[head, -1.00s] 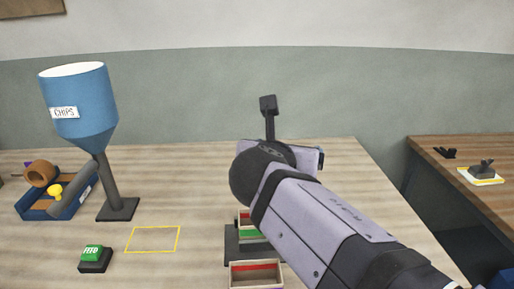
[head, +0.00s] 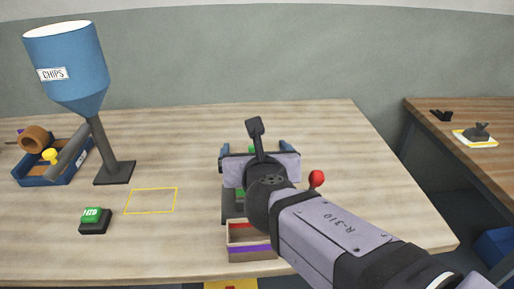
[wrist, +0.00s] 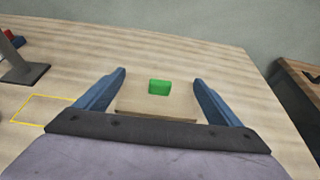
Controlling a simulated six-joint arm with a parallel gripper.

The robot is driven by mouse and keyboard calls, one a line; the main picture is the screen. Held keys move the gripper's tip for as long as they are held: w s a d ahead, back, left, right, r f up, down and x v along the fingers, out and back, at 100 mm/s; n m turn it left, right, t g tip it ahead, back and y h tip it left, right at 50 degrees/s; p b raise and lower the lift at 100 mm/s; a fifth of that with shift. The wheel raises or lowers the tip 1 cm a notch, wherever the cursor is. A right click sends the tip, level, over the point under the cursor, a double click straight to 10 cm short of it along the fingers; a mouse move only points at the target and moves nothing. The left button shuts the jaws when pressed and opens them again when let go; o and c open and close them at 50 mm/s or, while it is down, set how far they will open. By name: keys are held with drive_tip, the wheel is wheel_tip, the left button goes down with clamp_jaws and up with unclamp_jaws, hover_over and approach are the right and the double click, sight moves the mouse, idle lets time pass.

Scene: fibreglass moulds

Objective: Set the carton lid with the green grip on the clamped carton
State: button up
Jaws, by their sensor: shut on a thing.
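The carton lid (wrist: 135,106) is a flat tan board with a green grip (wrist: 159,87) on top. My gripper (wrist: 160,77) has its two blue fingers at the lid's left and right edges, shut on it. In the head view the green grip (head: 252,149) shows just beyond my wrist, between the fingers. Below my gripper stands a dark fixture (head: 231,212) with a carton, of which only a green strip (head: 240,194) shows; my wrist hides the rest. Whether the lid touches that carton cannot be seen.
An open carton (head: 252,251) with a purple band stands in front of the fixture. A red knob (head: 317,178) is to its right.

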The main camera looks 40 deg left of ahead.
drive_tip(key=shift+f+b, duration=2.45)
drive_tip(key=shift+f, duration=0.15)
drive_tip(key=shift+f+b, duration=0.3)
drive_tip(key=o, duration=0.8)
drive_tip(key=shift+o, duration=0.2)
drive_tip(key=p+v, duration=0.1)
drive_tip(key=v, duration=0.6)
drive_tip(key=shift+d+r, duration=0.1)
drive_tip(key=shift+r, duration=0.05)
